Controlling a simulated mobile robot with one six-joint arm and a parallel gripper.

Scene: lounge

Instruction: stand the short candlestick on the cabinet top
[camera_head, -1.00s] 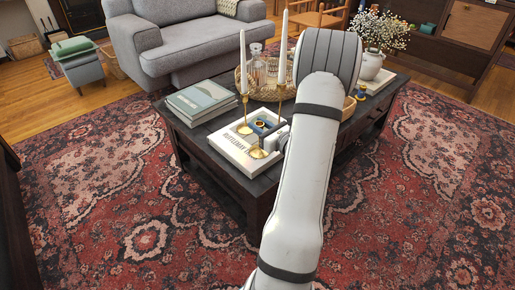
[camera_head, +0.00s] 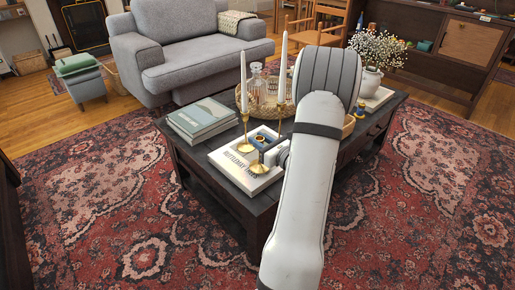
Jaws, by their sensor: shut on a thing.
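Several brass candlesticks stand close together on the coffee table. Two hold tall white candles, one at the left (camera_head: 244,122) and one beside my arm (camera_head: 281,104). The short candlestick (camera_head: 260,168) shows as a round gold foot and thin stem over the white book at the front. My gripper (camera_head: 272,154) is shut on it, low and at its right side; my arm hides most of the jaws and the contact. A dark wood cabinet (camera_head: 424,56) with a woven door panel stands at the back right, with small items on its top.
The dark coffee table (camera_head: 210,180) also carries stacked books (camera_head: 202,118), a glass decanter (camera_head: 258,82), a woven tray and a white flower vase (camera_head: 368,82). A grey armchair (camera_head: 195,55) stands behind. The patterned rug (camera_head: 420,210) is clear at the right.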

